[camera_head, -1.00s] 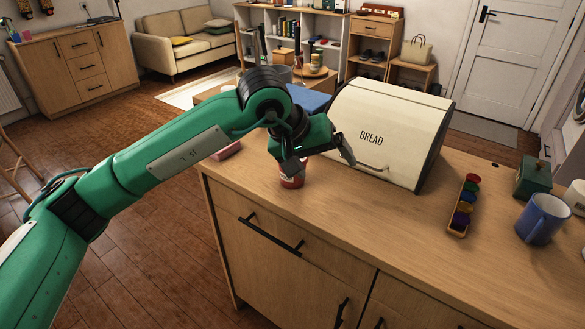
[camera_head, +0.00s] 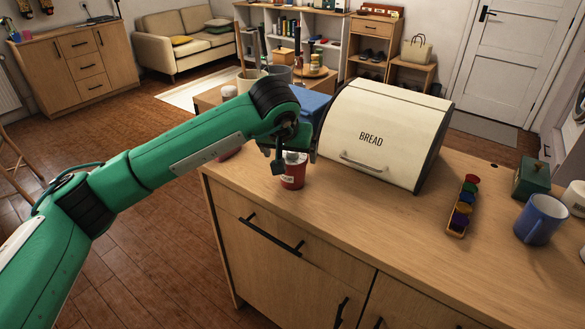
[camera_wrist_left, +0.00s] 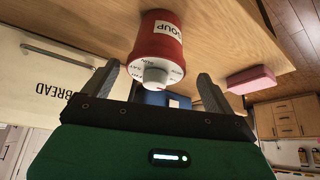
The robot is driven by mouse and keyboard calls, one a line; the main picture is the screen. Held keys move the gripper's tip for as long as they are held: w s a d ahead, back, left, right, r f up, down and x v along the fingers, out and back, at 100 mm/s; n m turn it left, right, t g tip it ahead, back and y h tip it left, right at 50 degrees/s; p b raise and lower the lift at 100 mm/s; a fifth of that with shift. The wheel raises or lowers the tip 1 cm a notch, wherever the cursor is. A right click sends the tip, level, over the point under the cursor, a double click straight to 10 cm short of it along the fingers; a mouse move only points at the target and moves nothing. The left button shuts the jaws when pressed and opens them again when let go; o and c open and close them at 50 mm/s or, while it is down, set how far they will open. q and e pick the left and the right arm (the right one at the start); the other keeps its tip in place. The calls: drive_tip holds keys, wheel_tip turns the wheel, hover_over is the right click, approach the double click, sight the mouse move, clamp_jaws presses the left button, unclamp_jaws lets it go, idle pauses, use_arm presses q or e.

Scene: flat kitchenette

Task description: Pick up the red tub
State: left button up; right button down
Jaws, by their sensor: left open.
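The red tub (camera_head: 292,177) stands upright on the wooden counter, left of the bread bin. In the left wrist view the red tub (camera_wrist_left: 160,42) shows a white "SOUP" label and a pale top with a round knob. My left gripper (camera_head: 289,160) is at the upper part of the tub and partly covers its top in the head view. In the left wrist view my left gripper (camera_wrist_left: 157,73) is open, with one finger on each side of the tub's top and gaps on both sides. My right gripper is not in view.
The cream bread bin (camera_head: 385,130) stands close to the right of the tub. A pink block (camera_wrist_left: 252,79) lies on the counter beyond the gripper. A strip of coloured pots (camera_head: 458,222), a blue mug (camera_head: 541,220) and a green box (camera_head: 532,177) stand further right. The front counter is clear.

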use_arm(q)
drive_tip(key=x, duration=0.5)
drive_tip(key=shift+s+d+p, duration=0.1)
drive_tip(key=shift+d+p, duration=0.1)
drive_tip(key=shift+p, duration=0.2)
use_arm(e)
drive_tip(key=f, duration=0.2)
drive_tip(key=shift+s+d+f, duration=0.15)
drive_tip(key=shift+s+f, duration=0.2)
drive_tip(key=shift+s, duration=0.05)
use_arm(q)
drive_tip(key=shift+c, duration=0.3)
drive_tip(key=c, duration=1.1)
drive_tip(key=shift+c, duration=0.5)
